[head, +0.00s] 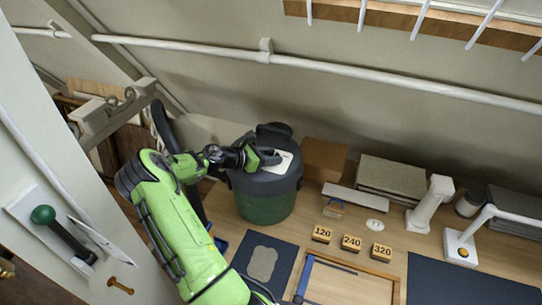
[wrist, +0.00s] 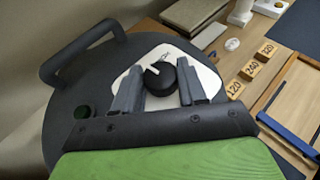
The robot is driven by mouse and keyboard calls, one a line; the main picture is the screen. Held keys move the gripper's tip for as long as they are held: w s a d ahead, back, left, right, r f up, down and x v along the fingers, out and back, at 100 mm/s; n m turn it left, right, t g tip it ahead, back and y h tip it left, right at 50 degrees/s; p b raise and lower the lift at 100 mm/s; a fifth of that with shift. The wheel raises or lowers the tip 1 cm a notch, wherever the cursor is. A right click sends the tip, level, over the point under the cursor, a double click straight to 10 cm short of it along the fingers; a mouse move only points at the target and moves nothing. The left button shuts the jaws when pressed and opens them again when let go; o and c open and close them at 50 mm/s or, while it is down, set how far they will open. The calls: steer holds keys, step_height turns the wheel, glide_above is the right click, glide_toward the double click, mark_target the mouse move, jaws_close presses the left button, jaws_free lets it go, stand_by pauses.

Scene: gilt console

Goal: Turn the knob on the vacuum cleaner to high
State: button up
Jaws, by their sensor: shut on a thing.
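The vacuum cleaner (head: 266,205) is a green drum with a dark lid, standing on the wooden console top. On its lid is a white panel (wrist: 205,71) with a black round knob (wrist: 160,78). The knob's pale pointer mark faces the upper left in the wrist view. My gripper (wrist: 161,84) is shut on the knob, one finger on each side. In the head view my gripper (head: 262,157) reaches over the lid from the left and hides the knob. The setting marks on the panel are too small to read.
Blocks marked 120 (head: 321,234), 240 (head: 351,243) and 320 (head: 381,252) sit to the right. Behind are a cardboard-brown box (head: 324,160), books (head: 392,180) and a white column (head: 430,205). A dark lid handle (wrist: 82,50) rises beside the panel. A pipe runs along the wall.

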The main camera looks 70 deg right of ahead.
steer(key=shift+d+m+g+y, duration=0.1)
steer(key=shift+m+g+y, duration=0.2)
steer(key=shift+m+g, duration=0.15)
steer(key=shift+m, duration=0.25)
steer(key=o, duration=1.1)
steer(key=shift+y, duration=0.3)
steer(key=shift+c, duration=0.2)
steer(key=shift+w, duration=0.1)
steer(key=b+v, duration=0.1)
steer(key=v, duration=1.4)
steer(key=shift+w+a+b, duration=0.25)
steer(key=shift+a+b, duration=0.05)
